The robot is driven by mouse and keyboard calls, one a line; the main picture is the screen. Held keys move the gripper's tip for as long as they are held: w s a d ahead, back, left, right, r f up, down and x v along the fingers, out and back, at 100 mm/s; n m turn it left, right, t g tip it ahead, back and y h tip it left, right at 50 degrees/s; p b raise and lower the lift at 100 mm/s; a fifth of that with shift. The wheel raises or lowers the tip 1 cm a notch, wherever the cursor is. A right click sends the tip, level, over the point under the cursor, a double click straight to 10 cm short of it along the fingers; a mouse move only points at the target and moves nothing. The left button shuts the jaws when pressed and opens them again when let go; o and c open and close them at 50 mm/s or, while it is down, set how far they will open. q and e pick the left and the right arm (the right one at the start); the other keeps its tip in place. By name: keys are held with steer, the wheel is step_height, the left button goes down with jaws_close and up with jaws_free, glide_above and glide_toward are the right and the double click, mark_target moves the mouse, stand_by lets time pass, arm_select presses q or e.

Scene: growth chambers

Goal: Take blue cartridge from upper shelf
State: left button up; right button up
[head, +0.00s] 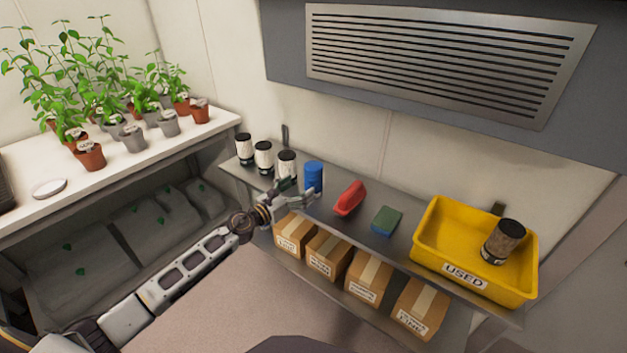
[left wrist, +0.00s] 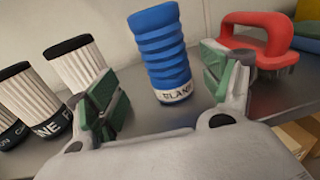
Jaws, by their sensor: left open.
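The blue cartridge (head: 313,176) stands upright on the grey upper shelf (head: 403,228), just right of a row of white cartridges. My left gripper (head: 297,192) is at the shelf's front edge, open and empty, right in front of the blue cartridge. In the left wrist view the blue cartridge (left wrist: 160,55) shows between the two green-padded fingers of my left gripper (left wrist: 165,88), beyond their tips or level with them; I cannot tell which. Its white label band faces me. My right gripper is not in view.
White cartridges (head: 263,156) stand close on the left; the nearest (left wrist: 75,65) is by the left finger. A red brush (head: 350,198) lies on the right, then a green-blue sponge (head: 387,221) and a yellow USED bin (head: 431,249) holding a dark cartridge. Boxes (head: 328,253) fill the lower shelf.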

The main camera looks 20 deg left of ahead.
mark_target(307, 184)
arm_select(q)
steer(key=shift+x, duration=0.75)
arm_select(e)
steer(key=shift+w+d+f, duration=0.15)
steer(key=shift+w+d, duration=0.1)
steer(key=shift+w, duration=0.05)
arm_select(q)
steer(key=shift+d, duration=0.15)
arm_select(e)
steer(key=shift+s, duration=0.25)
arm_select(q)
steer(key=shift+w+d+r, duration=0.15)
steer(key=shift+w+d, duration=0.3)
steer(key=shift+w, duration=0.15)
steer(key=shift+w+d+p, duration=0.4)
steer(key=shift+w+d, duration=0.05)
steer(key=shift+w, duration=0.15)
steer(key=shift+w+d, duration=0.15)
steer(key=shift+w, duration=0.15)
steer(key=shift+w+d, duration=0.2)
steer(key=shift+w, duration=0.3)
steer(key=shift+w+d, duration=0.1)
steer(key=shift+w, duration=0.05)
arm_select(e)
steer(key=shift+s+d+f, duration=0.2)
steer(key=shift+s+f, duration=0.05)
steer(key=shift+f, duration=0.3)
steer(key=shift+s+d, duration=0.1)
